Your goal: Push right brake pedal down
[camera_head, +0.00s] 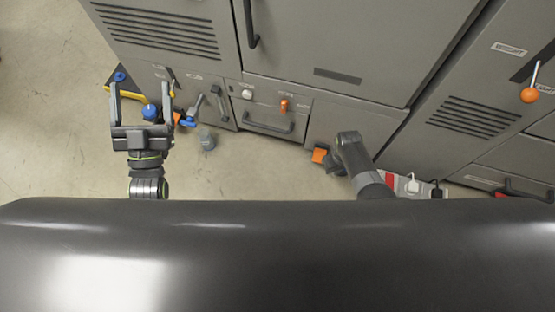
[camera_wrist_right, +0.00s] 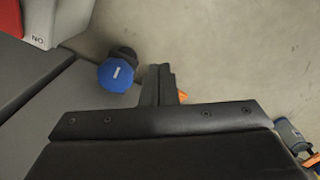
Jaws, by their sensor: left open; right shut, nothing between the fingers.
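An orange pedal (camera_head: 319,155), likely the right brake pedal, shows at the foot of the grey machine, just left of my right arm. My right gripper (camera_head: 336,166) is low beside it; its fingertips are mostly hidden in the head view. In the right wrist view my right gripper (camera_wrist_right: 162,84) is shut and empty, and a small orange piece (camera_wrist_right: 183,96) shows just behind its fingers. I cannot tell whether they touch. My left gripper (camera_head: 142,98) is open and empty at the left, above blue, orange and yellow parts by the machine's left corner.
The grey machine (camera_head: 330,45) fills the back, with handles and an orange knob (camera_head: 529,95) at right. A blue cap marked 1 (camera_wrist_right: 115,75) is left of the right fingers. A grey-and-blue cylinder (camera_wrist_right: 291,135) lies at right. Bare floor (camera_head: 50,120) is free at left.

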